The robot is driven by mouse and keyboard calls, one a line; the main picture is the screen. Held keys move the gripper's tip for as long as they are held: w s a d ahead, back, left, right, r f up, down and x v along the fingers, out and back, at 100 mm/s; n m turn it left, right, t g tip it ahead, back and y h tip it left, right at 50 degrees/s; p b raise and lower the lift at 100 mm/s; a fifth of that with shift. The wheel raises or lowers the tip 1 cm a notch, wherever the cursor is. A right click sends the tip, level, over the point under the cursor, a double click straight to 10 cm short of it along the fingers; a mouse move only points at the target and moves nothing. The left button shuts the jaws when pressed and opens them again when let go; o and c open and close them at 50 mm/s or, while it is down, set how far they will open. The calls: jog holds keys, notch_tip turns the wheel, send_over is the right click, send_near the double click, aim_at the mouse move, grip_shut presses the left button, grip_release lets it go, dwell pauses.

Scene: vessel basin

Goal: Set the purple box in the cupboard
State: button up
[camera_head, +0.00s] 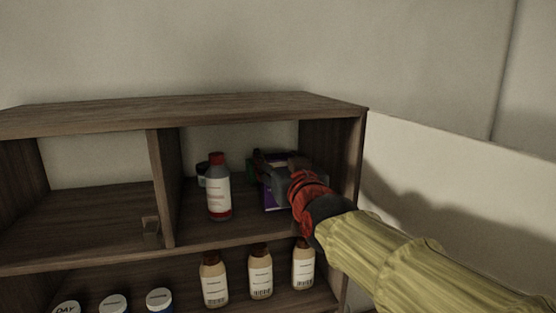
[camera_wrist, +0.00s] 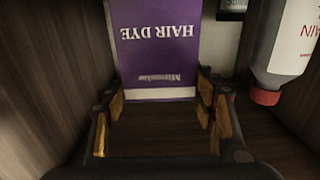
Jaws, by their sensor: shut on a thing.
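The purple box (camera_head: 271,197), a hair dye carton, is in the upper right compartment of the brown wooden cupboard (camera_head: 200,113). My gripper (camera_head: 280,183) reaches into that compartment from the right and hides much of the box. In the wrist view the purple box (camera_wrist: 155,50) shows its "HAIR DYE" print upside down. The fingertips of my gripper (camera_wrist: 161,95) are shut on its two sides, at its near end. Whether the box touches the shelf board (camera_wrist: 165,130) I cannot tell.
A white bottle with a red cap (camera_head: 218,188) stands left of the box, with a dark item behind it. It shows at the right in the wrist view (camera_wrist: 290,45). The upper left compartment (camera_head: 90,212) is mostly empty. Several bottles (camera_head: 260,274) and jars stand on the lower shelf.

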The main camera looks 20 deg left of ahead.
jog(key=shift+f+b, duration=0.15)
jog(key=shift+b, duration=0.15)
jog(key=o, duration=1.7)
jog(key=shift+r+p, duration=0.25)
jog(key=shift+p, duration=0.1)
jog(key=b+v, duration=0.1)
jog(key=v, duration=1.1)
jog(key=shift+s+f, duration=0.1)
